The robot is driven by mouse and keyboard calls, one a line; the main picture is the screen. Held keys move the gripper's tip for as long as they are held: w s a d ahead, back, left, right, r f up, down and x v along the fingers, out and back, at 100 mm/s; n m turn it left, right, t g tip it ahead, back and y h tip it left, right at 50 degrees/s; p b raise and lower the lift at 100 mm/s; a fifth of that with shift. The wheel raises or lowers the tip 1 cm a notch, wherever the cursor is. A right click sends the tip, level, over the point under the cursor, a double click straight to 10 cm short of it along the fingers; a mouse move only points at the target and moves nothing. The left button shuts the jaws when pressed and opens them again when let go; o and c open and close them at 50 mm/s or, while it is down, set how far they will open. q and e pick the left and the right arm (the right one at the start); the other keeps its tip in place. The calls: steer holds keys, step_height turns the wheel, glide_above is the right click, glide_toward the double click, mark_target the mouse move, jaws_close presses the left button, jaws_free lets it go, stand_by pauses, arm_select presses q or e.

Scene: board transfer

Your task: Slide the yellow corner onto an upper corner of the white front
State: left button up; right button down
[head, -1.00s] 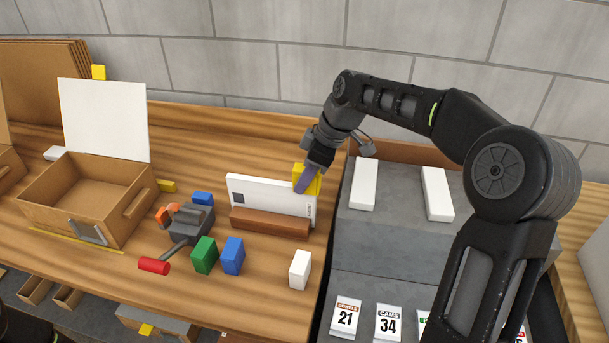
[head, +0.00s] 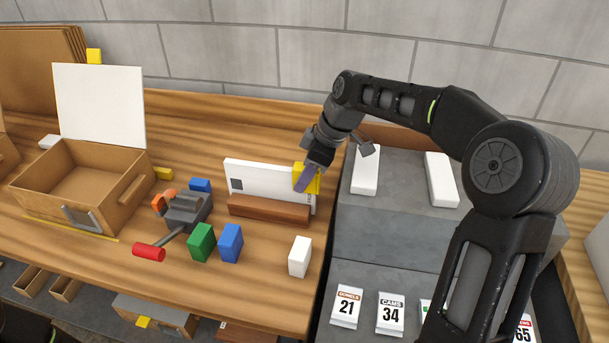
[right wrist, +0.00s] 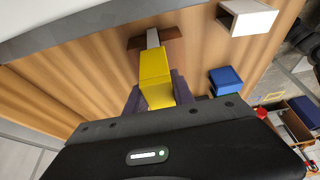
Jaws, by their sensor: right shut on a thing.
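The white front (head: 262,179) stands upright in a brown wooden holder (head: 268,208), near the table's right side. The yellow corner (head: 312,170) is at the front's upper right corner in the head view and covers part of it. My right gripper (head: 303,180) is shut on the yellow corner, which it holds from above. In the right wrist view the yellow corner (right wrist: 155,68) sits between my fingers, in line with the white front's edge (right wrist: 152,37). How far it is seated is hidden. My left gripper is not in view.
Green (head: 202,242), blue (head: 230,243) and white (head: 300,256) blocks stand before the holder. A grey clamp-like tool (head: 186,212) with a red-ended handle lies left. An open cardboard box (head: 70,205) is farther left. A grey shelf (head: 390,225) with white pieces lies right.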

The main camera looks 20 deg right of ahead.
steer(key=shift+f, duration=0.2)
stand_by(0.5)
steer(key=c, duration=1)
jaws_free()
steer(key=shift+b+v, duration=0.6)
steer(key=shift+v, duration=3.3)
